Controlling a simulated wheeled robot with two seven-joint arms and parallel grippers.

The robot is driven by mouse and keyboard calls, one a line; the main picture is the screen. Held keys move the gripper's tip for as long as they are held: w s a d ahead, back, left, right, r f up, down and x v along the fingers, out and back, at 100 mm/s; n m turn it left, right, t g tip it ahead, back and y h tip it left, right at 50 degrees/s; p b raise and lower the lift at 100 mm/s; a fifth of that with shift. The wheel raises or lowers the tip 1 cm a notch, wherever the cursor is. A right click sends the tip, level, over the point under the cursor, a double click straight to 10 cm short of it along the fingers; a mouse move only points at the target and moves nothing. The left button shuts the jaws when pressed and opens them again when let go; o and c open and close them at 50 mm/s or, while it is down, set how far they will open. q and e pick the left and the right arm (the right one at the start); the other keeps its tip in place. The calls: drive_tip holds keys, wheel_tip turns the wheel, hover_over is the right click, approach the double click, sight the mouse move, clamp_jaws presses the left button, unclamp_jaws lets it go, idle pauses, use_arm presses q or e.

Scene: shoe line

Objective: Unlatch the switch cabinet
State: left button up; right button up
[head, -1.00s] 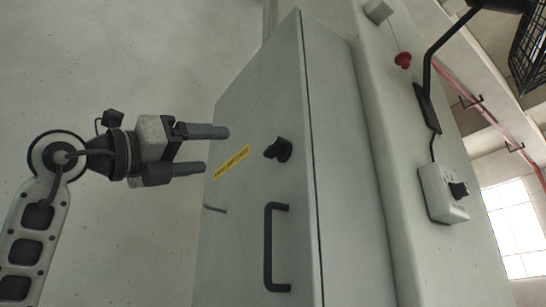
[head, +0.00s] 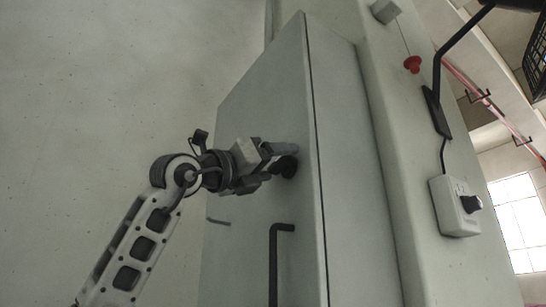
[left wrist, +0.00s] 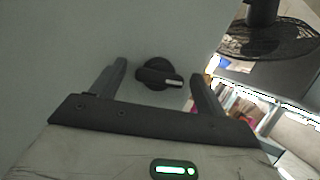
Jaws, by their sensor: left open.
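The switch cabinet (head: 341,200) is a grey box with a door, seen tilted in the head view. Its latch is a black rotary knob (head: 288,166) on the door, which also shows in the left wrist view (left wrist: 157,75) with a pale mark on its grip bar. My left gripper (head: 283,163) is open, with its fingers close to the knob. In the left wrist view the knob lies between the two spread fingers (left wrist: 160,82), with a gap on each side. I cannot tell how deep the fingers reach around it. My right gripper is not in view.
A black bar handle (head: 274,262) stands on the door below the knob. A red button (head: 412,64) and a grey control box with a black dial (head: 456,207) sit on the machine to the right. Open floor (head: 90,110) lies to the left.

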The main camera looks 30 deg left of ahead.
use_arm(q)
drive_tip(key=shift+w, duration=0.1)
drive_tip(key=c, duration=1)
drive_tip(key=shift+w+r+m+h+p, duration=0.15)
drive_tip(key=shift+m+h+p, duration=0.15)
drive_tip(key=shift+m+p, duration=0.3)
drive_tip(key=shift+m+g+h+p, duration=0.35)
drive_tip(key=shift+m+h, duration=0.25)
drive_tip(key=shift+m, duration=1)
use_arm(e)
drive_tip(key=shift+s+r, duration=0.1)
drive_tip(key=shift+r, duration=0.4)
use_arm(q)
drive_tip(key=o, duration=1)
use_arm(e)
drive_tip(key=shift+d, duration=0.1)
